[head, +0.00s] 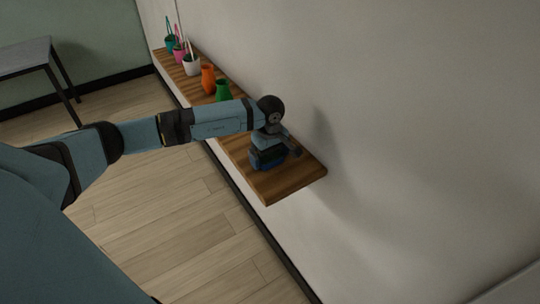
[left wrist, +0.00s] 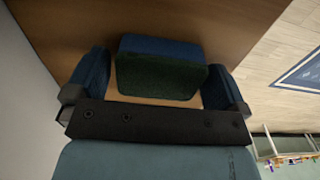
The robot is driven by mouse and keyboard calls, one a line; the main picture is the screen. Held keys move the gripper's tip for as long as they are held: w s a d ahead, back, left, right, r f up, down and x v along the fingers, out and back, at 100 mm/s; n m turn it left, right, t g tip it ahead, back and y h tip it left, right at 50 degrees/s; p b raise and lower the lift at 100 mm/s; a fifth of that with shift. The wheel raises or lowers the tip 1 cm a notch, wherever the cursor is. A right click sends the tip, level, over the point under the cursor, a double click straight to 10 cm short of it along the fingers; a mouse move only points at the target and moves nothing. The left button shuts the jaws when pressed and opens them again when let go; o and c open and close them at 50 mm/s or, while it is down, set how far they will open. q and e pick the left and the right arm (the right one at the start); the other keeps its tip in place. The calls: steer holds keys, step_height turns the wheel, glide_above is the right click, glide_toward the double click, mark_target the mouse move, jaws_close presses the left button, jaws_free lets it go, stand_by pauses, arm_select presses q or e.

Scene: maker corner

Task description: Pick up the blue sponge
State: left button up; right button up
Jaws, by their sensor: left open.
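The blue sponge (left wrist: 160,45) has a dark green side and rests on the wooden shelf (left wrist: 225,25). In the left wrist view it lies between the two blue fingers of my left gripper (left wrist: 159,64), with a small gap on each side. My left gripper is open and holds nothing. In the head view, my left gripper (head: 272,150) is low over the near end of the shelf. There, the gripper largely hides the sponge, and the two are hard to tell apart. My right gripper is not in view.
Along the shelf stand a green vase (head: 223,91), an orange vase (head: 208,78), a white cup (head: 191,65), and pink and teal cups farther back. A wall runs along the shelf's right side. A grey table (head: 25,55) stands at the far left. The floor is clear.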

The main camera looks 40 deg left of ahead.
arm_select(q)
steer(key=c, duration=0.8)
steer(key=shift+r, duration=0.55)
step_height(320, 180, up, 19)
steer(key=b, duration=0.3)
